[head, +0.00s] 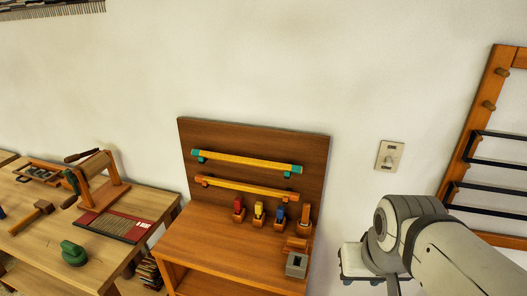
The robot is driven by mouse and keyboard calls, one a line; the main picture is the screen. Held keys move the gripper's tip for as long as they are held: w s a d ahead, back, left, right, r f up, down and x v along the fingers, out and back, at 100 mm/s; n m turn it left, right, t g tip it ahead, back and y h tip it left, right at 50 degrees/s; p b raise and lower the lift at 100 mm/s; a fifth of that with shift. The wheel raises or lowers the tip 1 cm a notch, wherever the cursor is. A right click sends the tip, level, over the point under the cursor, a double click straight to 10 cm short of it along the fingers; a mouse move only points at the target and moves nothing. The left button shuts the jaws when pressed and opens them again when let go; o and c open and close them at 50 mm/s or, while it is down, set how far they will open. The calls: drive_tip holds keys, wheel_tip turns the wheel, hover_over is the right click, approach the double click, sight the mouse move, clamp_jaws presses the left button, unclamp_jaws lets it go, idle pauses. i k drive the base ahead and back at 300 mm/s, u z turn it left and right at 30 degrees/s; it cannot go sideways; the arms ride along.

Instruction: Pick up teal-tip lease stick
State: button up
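The teal-tip lease stick (246,162) is a long yellow-orange bar with teal ends. My gripper (370,282) is at the lower right, to the right of the stand and apart from both sticks. No held object shows.
Small red, yellow, blue and orange items (258,211) stand on the stand's top, beside a grey block (297,265). A workbench (60,245) at left holds a wooden winder (98,180) and a green object (74,253). A wooden rack (470,130) is at right. Bare wall surrounds the panel.

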sight(292, 169)
drive_tip(key=z, duration=2.35)
drive_tip(key=k, duration=0.95)
drive_tip(key=u, duration=1.75)
drive_tip(key=i, duration=1)
drive_tip(key=u, duration=0.1)
